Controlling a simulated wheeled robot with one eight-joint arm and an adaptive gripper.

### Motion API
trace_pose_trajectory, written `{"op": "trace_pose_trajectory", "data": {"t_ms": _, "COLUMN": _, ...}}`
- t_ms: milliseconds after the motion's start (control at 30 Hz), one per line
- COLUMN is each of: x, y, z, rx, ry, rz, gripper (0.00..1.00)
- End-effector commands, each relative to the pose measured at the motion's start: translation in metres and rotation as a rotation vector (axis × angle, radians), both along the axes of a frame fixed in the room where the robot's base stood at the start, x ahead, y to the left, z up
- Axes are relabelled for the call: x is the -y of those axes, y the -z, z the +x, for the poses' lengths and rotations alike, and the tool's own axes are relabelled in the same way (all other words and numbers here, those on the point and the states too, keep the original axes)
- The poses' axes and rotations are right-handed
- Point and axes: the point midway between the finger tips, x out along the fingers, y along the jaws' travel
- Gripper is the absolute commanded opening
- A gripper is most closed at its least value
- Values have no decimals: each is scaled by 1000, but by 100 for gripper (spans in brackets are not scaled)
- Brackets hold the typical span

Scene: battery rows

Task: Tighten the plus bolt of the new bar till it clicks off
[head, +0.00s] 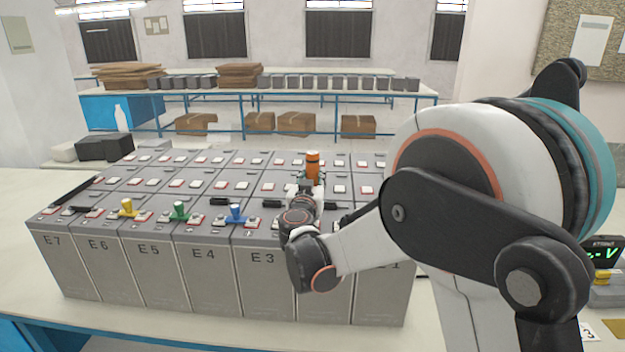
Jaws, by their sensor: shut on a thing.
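My gripper (313,190) is over the battery rows, above the cells near E2 and behind my wrist. It is shut on an upright orange tool (312,160), whose orange top stands above the fingers. The tool's lower end and whatever it touches are hidden by my gripper and wrist. Short black bars (271,203) lie on the cell tops left and right of my wrist. I cannot tell which bar is the new one. The plus bolt is not distinguishable. The grey cells (205,275) carry labels, with E7 to E3 readable and the rest partly covered by my arm.
Yellow (127,207), green (179,210) and blue (236,213) fittings stand on the front cells. A meter (607,245) with a lit green display is at the right edge. The white bench (25,285) is clear at left. A back table holds cardboard and grey blocks.

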Motion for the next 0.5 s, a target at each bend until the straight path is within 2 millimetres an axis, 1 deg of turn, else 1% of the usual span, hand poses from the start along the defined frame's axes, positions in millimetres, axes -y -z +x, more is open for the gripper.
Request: {"op": "trace_pose_trajectory", "data": {"t_ms": 500, "x": 0, "y": 6, "z": 0, "rx": 0, "ry": 0, "rz": 0, "gripper": 0}}
